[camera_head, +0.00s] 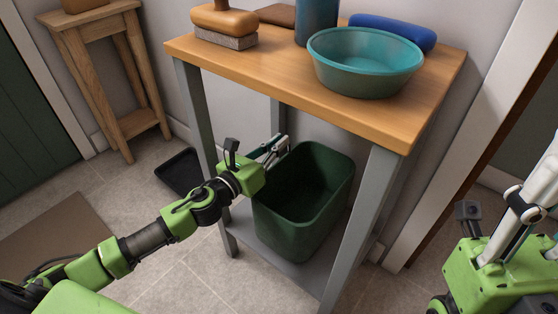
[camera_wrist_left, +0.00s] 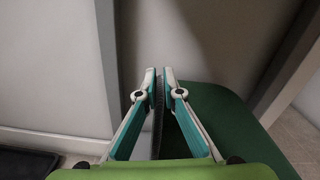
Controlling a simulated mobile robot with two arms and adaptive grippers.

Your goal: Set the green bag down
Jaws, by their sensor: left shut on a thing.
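The green bag (camera_head: 304,205) is a dark green, open-topped container, upright within the bench frame over the grey lower shelf (camera_head: 283,262). Whether its base touches the shelf is hard to tell. My left gripper (camera_head: 280,145) reaches in from the left to the bag's far left rim. In the left wrist view its fingers (camera_wrist_left: 159,82) are closed together on a thin dark edge, with the bag's green side (camera_wrist_left: 235,110) spreading to the right. My right gripper (camera_head: 522,208) is at the right edge, apart from the bag, its tips cut off.
The wooden bench top (camera_head: 285,68) above the bag holds a teal basin (camera_head: 365,65), a blue roll (camera_head: 393,31), a blue cylinder (camera_head: 316,20) and a brush (camera_head: 224,22). Grey legs (camera_head: 362,230) flank the bag. A black tray (camera_head: 180,172) lies on the floor left.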

